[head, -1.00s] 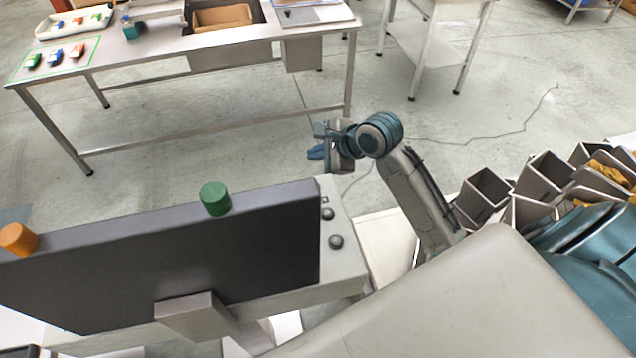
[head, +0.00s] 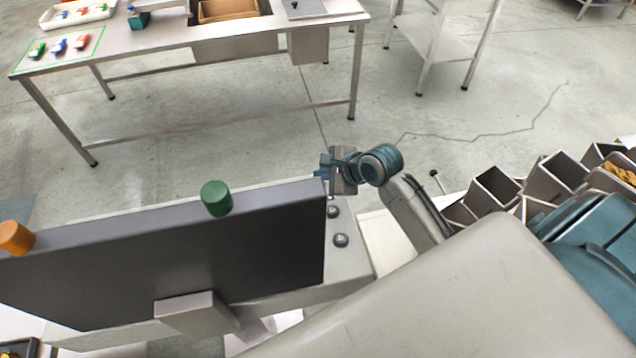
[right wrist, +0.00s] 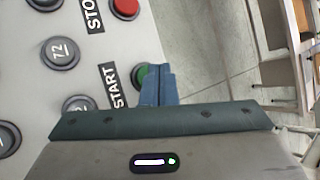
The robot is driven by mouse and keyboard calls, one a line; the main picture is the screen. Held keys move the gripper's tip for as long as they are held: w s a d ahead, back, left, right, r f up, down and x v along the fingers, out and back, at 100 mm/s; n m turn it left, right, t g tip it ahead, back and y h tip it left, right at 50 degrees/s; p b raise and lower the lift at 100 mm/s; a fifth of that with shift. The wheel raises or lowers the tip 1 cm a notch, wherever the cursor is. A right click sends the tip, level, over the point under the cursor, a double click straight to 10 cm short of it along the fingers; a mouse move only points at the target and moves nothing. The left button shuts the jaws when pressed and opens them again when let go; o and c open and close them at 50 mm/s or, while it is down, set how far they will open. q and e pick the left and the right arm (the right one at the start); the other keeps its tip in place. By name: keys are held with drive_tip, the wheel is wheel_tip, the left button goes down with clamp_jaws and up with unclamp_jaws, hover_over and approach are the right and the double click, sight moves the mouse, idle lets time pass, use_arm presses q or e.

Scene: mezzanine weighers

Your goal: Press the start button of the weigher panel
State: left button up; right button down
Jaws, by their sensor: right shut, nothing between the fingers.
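The weigher panel (right wrist: 85,40) is a light grey face in the right wrist view, with the green start button (right wrist: 138,76) beside the "START" label. The blue fingertips of my right gripper (right wrist: 158,85) are shut and empty. They overlap the button's right part and hide it; I cannot tell whether they touch it. In the head view the right gripper (head: 322,174) is at the far right corner of the dark housing (head: 180,255), seen from behind. The button is hidden there. My left gripper is not in view.
A red button (right wrist: 125,7) by a "STO…" label and several dark round buttons (right wrist: 60,52) share the panel. A green cylinder (head: 216,198) and an orange cylinder (head: 15,237) stand on the housing. Metal bins (head: 492,190) are at right. A steel table (head: 270,110) stands beyond open floor.

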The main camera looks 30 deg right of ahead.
drive_tip(key=shift+w+f, duration=0.25)
drive_tip(key=shift+s+r, duration=0.1)
drive_tip(key=shift+s, duration=0.05)
idle(1.7)
drive_tip(key=shift+f+p, duration=0.4)
drive_tip(key=shift+f, duration=0.05)
drive_tip(key=shift+f, duration=0.45)
idle(0.4)
drive_tip(key=shift+r, duration=0.85)
drive_tip(key=shift+r, duration=0.1)
drive_tip(key=shift+r, duration=2.45)
